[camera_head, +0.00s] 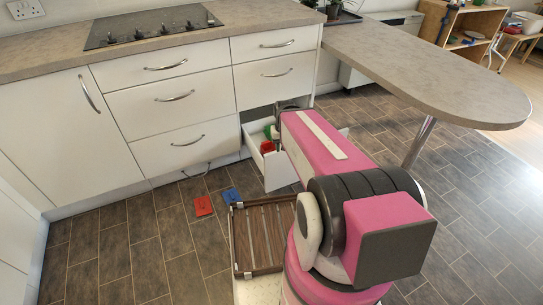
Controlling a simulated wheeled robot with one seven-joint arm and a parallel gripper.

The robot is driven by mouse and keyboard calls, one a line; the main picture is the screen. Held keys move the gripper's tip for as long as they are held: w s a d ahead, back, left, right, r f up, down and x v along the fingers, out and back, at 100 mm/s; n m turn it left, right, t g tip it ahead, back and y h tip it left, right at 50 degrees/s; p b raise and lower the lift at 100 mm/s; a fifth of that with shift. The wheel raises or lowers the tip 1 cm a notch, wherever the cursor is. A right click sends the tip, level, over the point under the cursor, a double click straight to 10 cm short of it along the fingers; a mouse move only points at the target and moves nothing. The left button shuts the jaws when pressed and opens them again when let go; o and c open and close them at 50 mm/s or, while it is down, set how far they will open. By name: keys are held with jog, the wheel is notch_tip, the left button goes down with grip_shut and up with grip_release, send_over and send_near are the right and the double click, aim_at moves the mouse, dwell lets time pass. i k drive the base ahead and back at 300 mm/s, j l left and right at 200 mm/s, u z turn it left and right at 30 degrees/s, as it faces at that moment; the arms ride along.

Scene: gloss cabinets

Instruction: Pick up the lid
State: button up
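I cannot pick out a lid for sure. An open lower drawer (278,170) holds a red item (267,147) and a green item (275,133), both small and partly hidden; I cannot tell whether either is the lid. A flat red piece (203,206) and a flat blue piece (231,196) lie apart on the floor, left of the drawer. My pink arm reaches across the drawer and hides part of its inside. My gripper does not show.
White cabinets and closed drawers (170,101) stand behind and left, with a hob (150,25) on the counter. A rounded worktop (440,75) on a metal leg (419,142) juts out at right. The tiled floor at left (100,250) is clear.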

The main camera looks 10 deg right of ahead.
aim_at(202, 205)
jog(key=k+j+z, duration=0.55)
jog(key=k+j, duration=0.15)
jog(key=j, duration=0.15)
